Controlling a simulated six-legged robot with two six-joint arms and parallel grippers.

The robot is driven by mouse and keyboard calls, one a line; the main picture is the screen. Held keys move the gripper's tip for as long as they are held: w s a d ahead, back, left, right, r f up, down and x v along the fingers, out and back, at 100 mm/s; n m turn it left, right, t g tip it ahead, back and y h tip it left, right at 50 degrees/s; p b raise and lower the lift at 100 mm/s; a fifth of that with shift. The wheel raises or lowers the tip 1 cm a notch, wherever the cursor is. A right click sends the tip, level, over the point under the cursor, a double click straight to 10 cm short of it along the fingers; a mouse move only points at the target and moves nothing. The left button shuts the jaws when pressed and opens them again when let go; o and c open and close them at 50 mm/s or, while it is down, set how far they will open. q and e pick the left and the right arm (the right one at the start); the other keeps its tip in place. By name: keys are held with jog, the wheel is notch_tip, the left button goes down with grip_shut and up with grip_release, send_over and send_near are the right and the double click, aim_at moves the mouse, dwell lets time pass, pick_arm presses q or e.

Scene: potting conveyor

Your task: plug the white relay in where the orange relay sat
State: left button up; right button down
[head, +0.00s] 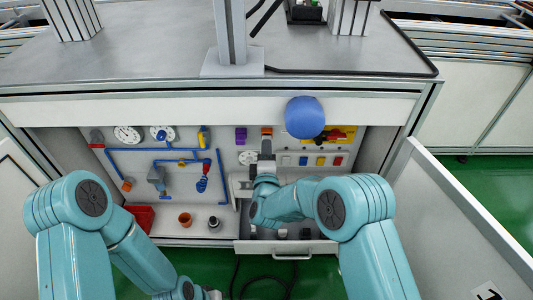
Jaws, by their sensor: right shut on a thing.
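My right gripper (266,146) reaches into the cabinet, up against the back panel. It is shut on what looks like the orange relay (266,131), whose orange top shows just above the fingers. I cannot tell whether the relay is still seated in its socket. A purple relay (241,134) sits on the panel just to the left. I cannot make out the white relay for certain; my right arm hides part of the panel and the drawer. My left gripper (212,294) shows only as a small piece at the bottom edge, low and away from the panel.
An open drawer (290,246) below holds several small dark and pale items. Gauges, blue pipes (218,178), a red bin (143,217) and a brown pot (185,219) are at left. An open door (450,215) is at right.

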jog(key=shift+w, duration=0.4)
jog(key=c, duration=0.9)
grip_release()
jog(key=s+p, duration=0.3)
jog(key=s, duration=1.3)
jog(key=shift+s, duration=0.2)
jog(key=shift+d, duration=0.15)
